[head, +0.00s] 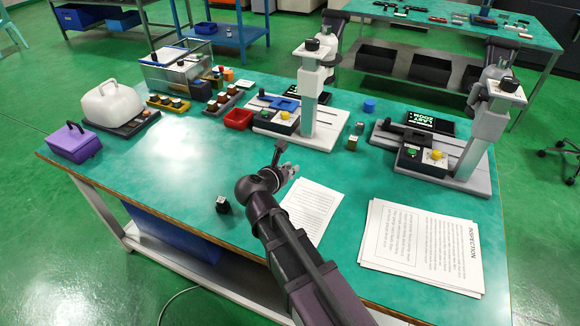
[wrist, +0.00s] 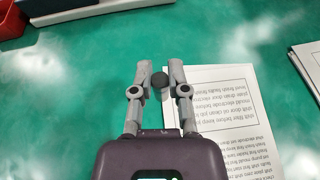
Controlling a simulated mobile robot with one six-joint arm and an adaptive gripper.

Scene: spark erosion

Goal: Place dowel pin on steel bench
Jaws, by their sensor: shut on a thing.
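My gripper (head: 284,165) reaches over the green-topped bench (head: 175,175), beside a printed sheet. In the wrist view, my gripper (wrist: 160,82) has its two grey fingers closed on a small dark round-ended piece (wrist: 159,79), which I take to be the dowel pin, seen end-on. Its length below the fingers is hidden, and I cannot tell how far it is above the bench top. A second green-topped bench (head: 455,22) with a metal frame stands at the back right. Which bench is the steel one is not marked.
Printed sheets (head: 312,205) and an inspection stack (head: 420,245) lie at the right. A small black item (head: 222,204) stands left of my arm. Two column devices (head: 313,95) (head: 487,130) and a red bin (head: 238,118) stand behind. The bench's left middle is clear.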

